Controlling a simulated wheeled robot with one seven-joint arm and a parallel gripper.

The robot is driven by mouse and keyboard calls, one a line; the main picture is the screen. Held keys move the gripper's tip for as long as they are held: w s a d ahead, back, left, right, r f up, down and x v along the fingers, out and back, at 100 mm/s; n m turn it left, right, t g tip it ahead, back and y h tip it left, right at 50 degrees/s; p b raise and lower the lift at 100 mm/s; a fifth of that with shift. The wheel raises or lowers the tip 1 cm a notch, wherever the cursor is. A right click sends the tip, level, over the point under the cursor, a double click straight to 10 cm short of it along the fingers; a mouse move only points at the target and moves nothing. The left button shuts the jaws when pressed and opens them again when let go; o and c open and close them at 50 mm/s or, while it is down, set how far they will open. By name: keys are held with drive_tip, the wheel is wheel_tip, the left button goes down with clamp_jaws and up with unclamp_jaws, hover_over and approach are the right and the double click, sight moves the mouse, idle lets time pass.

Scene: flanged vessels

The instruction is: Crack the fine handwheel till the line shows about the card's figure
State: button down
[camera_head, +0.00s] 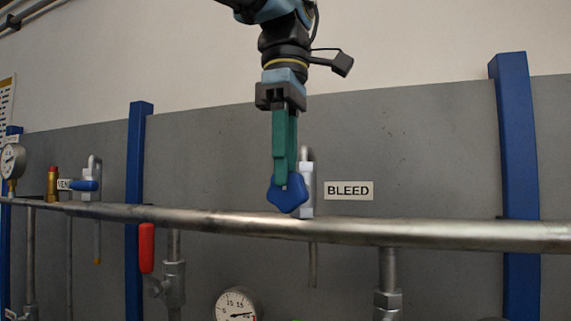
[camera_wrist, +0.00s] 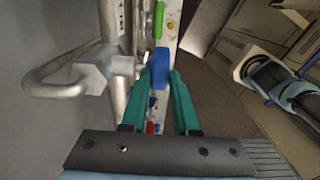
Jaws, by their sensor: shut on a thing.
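The blue star-shaped handwheel (camera_head: 288,194) sits on a valve just left of the BLEED label (camera_head: 348,190), above the steel line. My gripper (camera_head: 285,182) comes down from above with its green fingers shut on this handwheel. In the wrist view my gripper (camera_wrist: 160,82) has a finger on either side of the blue handwheel (camera_wrist: 160,72). The grey valve body (camera_head: 306,188) stands behind the handwheel, with its bent outlet pipe in the wrist view (camera_wrist: 60,80). A gauge (camera_head: 237,305) below the line is partly cut off. A card (camera_head: 7,98) at the far left edge is unreadable here.
The steel line (camera_head: 420,232) crosses the whole view. Another blue-handled valve (camera_head: 88,184), a brass fitting (camera_head: 52,184) and another gauge (camera_head: 12,160) stand left. A red lever (camera_head: 146,248) hangs below. Blue posts (camera_head: 516,150) flank the grey panel.

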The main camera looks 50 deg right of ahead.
sight(269, 190)
drive_tip(key=shift+w, duration=0.1)
drive_tip(key=g, duration=0.1)
drive_tip(key=w+g+h+p, duration=0.1)
drive_tip(key=shift+a+g, duration=0.25)
drive_tip(key=shift+g, duration=0.15)
drive_tip(key=g+h, duration=0.1)
drive_tip(key=g, duration=0.2)
drive_tip(key=w+f+g+h+p, duration=0.1)
drive_tip(key=g, duration=0.1)
drive_tip(key=w+f+g+h, duration=0.1)
drive_tip(key=g, duration=0.2)
drive_tip(key=shift+a+f+g, duration=0.1)
drive_tip(key=shift+a+g, duration=0.2)
drive_tip(key=shift+f+g+h, duration=0.2)
drive_tip(key=shift+f+g, duration=0.1)
drive_tip(key=shift+g, duration=0.6)
drive_tip(key=shift+f+g+h, duration=0.2)
drive_tip(key=shift+f+g, duration=0.05)
drive_tip(key=shift+g, duration=0.65)
drive_tip(key=shift+f, duration=0.1)
drive_tip(key=c, duration=0.9)
unclamp_jaws()
drive_tip(key=shift+c, duration=0.2)
